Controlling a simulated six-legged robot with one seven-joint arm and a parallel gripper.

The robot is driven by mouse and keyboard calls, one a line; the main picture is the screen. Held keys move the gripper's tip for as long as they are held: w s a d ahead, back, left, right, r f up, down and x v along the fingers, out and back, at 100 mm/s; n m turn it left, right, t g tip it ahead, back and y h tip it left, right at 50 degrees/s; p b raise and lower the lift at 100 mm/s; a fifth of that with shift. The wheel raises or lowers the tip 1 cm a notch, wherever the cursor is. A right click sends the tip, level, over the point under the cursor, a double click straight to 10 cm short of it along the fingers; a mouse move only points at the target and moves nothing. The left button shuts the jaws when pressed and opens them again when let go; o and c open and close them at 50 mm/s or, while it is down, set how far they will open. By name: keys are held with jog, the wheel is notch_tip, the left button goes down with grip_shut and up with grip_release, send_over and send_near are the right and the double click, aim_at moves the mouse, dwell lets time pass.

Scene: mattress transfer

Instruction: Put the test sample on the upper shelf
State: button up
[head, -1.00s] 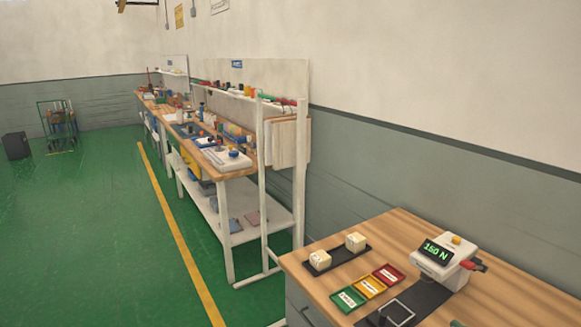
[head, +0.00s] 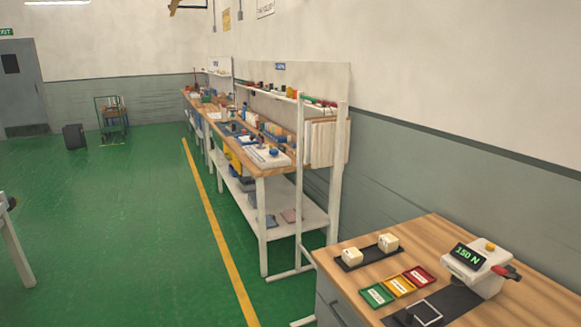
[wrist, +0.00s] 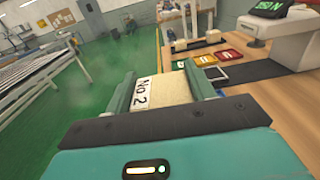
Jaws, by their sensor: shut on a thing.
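My gripper (wrist: 161,82) is shut on a cream foam block labelled "No 2" (wrist: 172,90), which sits between its two green fingers in the wrist view. The block is held above the floor, beside the near wooden desk (head: 445,235). Two similar cream blocks (head: 352,257) (head: 388,243) stand on a black tray on that desk. A narrow upper shelf (head: 282,97) with many small items runs above the long workbench against the wall. My gripper does not show in the head view.
A tester reading "150 N" (head: 478,268) and green, yellow and red trays (head: 400,286) are on the desk. The workbench (head: 262,172) has a low white shelf (head: 278,226). Green floor (head: 120,215) lies open left of the yellow line. A cart (head: 112,120) stands far back.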

jog(key=w+a+f+m+h, duration=0.1)
jog(key=w+a+f+h, duration=0.1)
jog(key=w+a+f, duration=0.8)
jog(key=w+a+f+m+h, duration=0.2)
jog(key=w+a+f, duration=0.8)
jog(key=a, duration=0.5)
jog(key=shift+w+a+f+m+h, duration=0.3)
jog(key=shift+w+a+f+h, duration=0.1)
jog(key=shift+f+h, duration=0.35)
jog(key=shift+r, duration=0.15)
jog(key=shift+w+d+r+t, duration=0.1)
jog(key=shift+w+r+t, duration=0.25)
jog(key=shift+r, duration=0.3)
jog(key=shift+d, duration=0.1)
